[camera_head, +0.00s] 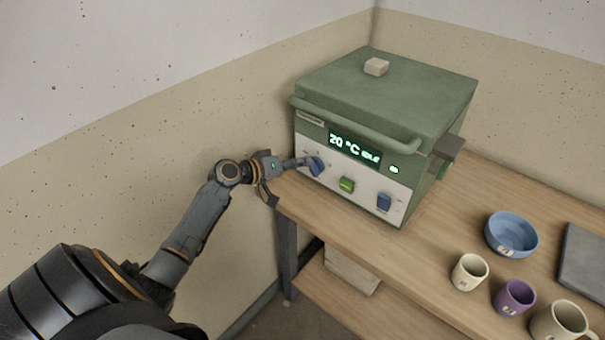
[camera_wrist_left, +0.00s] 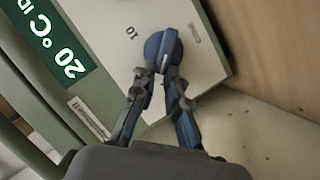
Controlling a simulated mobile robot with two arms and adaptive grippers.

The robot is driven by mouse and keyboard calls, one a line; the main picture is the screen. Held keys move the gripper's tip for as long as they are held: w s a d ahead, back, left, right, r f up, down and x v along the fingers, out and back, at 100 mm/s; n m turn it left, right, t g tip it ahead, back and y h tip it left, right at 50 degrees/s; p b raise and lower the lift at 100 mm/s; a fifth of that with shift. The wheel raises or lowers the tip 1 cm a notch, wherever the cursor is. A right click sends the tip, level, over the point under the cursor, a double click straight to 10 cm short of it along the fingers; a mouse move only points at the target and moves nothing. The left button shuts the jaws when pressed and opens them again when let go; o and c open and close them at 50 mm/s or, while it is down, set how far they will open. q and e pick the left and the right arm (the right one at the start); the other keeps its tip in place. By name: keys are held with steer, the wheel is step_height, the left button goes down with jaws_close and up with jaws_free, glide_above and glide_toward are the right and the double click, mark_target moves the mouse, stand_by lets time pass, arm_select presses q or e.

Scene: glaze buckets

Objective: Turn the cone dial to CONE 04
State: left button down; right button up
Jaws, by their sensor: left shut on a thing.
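The green kiln (camera_head: 400,95) stands on the wooden bench, its display (camera_head: 354,147) reading 20 °C and a partly legible word. A blue dial (camera_head: 317,167) sits at the left end of its pale front panel. My left gripper (camera_head: 307,162) is at this dial. In the left wrist view its two fingers (camera_wrist_left: 160,80) are closed on the sides of the blue dial (camera_wrist_left: 163,48). A printed "10" shows beside the dial; other marks are too small or hidden, so I cannot read the setting. My right gripper is not in view.
A green button (camera_head: 347,185) and another blue knob (camera_head: 384,202) are right of the held dial. A handle bar (camera_head: 355,123) runs above the display. A blue bowl (camera_head: 511,233), a cream cup (camera_head: 469,272) and a purple cup (camera_head: 514,297) stand farther right on the bench.

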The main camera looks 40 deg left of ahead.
arm_select(q)
steer(key=shift+a+f+n+h+b, duration=0.15)
steer(key=shift+f+n+h+b, duration=0.15)
steer(key=shift+n+b, duration=0.5)
steer(key=shift+a+f+n+h+b, duration=0.2)
steer(key=shift+n+h+b, duration=0.3)
steer(key=shift+b, duration=0.45)
steer(key=c, duration=1.4)
jaws_free()
steer(key=shift+o, duration=0.2)
step_height(320, 180, up, 10)
steer(key=shift+r, duration=0.1)
